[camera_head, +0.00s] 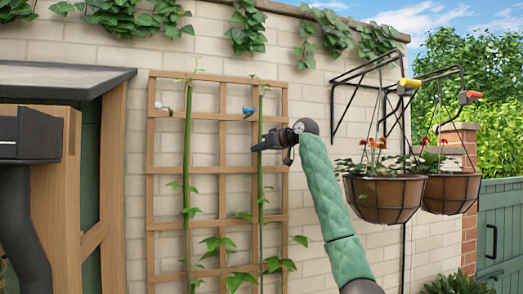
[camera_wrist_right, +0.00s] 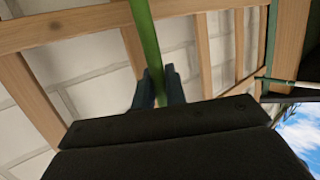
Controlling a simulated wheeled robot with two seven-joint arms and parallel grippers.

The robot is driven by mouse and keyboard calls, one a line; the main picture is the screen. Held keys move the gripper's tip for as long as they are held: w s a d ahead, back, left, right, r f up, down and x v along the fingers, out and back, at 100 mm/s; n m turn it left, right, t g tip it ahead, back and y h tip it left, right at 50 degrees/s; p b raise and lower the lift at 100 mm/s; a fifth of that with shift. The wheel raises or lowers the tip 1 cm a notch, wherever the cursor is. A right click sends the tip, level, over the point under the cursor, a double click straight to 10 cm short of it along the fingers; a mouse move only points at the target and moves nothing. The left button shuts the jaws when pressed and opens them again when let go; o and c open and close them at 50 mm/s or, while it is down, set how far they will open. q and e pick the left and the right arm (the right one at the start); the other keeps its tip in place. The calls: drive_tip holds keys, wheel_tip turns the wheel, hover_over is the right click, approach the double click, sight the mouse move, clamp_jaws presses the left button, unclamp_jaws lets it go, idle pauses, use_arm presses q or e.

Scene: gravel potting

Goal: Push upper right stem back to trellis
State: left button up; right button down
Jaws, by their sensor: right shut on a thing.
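The wooden trellis (camera_head: 222,112) stands against the pale brick wall in the head view, and its slats fill the top of the right wrist view (camera_wrist_right: 85,25). Two green stems climb it; the right stem (camera_head: 261,185) runs up its right part and the left stem (camera_head: 187,150) its left part. My right gripper (camera_head: 256,148) is at the right stem's upper part. In the right wrist view its two fingers (camera_wrist_right: 157,88) are on either side of the green stem (camera_wrist_right: 146,35), shut on it. How far the stem is from the slats I cannot tell. My left gripper is out of view.
A white clip (camera_head: 160,106) and a blue clip (camera_head: 248,111) sit on an upper slat. Two hanging baskets (camera_head: 384,212) on black brackets are at the right. A wooden structure with a grey top (camera_head: 60,78) stands at the left. Ivy hangs along the wall top.

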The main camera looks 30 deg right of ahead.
drive_tip(key=shift+r, duration=0.15)
drive_tip(key=c, duration=1.7)
unclamp_jaws()
drive_tip(key=shift+c, duration=0.2)
drive_tip(key=shift+o, duration=1.3)
drive_tip(key=shift+w+d, duration=0.1)
drive_tip(key=shift+w, duration=0.05)
